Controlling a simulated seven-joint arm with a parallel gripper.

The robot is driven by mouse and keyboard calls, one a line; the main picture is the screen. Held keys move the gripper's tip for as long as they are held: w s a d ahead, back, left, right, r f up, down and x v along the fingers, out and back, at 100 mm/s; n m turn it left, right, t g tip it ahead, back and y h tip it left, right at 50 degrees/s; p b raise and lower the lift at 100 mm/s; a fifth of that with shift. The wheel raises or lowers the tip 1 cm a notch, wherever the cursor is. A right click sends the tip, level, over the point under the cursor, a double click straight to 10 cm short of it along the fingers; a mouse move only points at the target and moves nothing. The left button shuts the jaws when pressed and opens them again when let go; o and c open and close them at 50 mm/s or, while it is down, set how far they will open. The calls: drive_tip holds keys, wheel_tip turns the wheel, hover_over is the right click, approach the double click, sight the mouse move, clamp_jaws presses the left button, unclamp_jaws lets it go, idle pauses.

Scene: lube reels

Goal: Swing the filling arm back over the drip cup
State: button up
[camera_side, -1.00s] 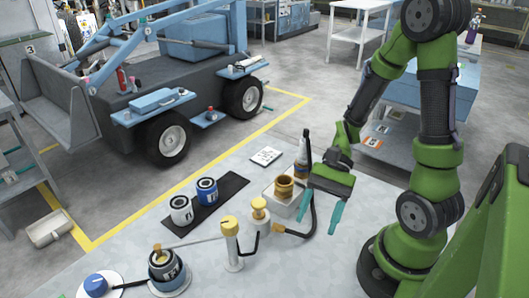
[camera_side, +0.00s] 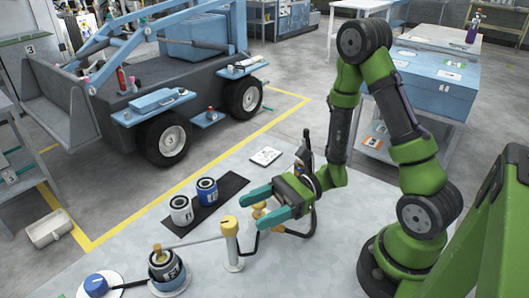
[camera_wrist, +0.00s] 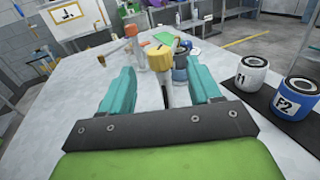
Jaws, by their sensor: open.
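The filling arm's white post with a yellow cap (camera_side: 231,246) stands upright on the table. Its thin spout (camera_side: 195,242) reaches left to the labelled can (camera_side: 166,266) on a round base. My gripper (camera_side: 252,208) is open, fingers pointing left, above and right of the post. In the wrist view the yellow-capped post (camera_wrist: 160,58) shows between the open fingers (camera_wrist: 164,88); I cannot tell whether they touch it. The brown cup on the white block, probably the drip cup, is hidden behind my gripper in the side view.
A white can (camera_side: 181,210) and a blue can (camera_side: 207,192) stand on a black mat (camera_side: 233,186). A blue knob (camera_side: 96,285) sits on a disc at the front left. A dark bottle (camera_side: 305,148) is behind my gripper. The table between mat and post is clear.

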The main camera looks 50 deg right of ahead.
sight(222, 236)
drive_tip(key=x, duration=0.9)
drive_tip(key=shift+c, duration=0.2)
clamp_jaws()
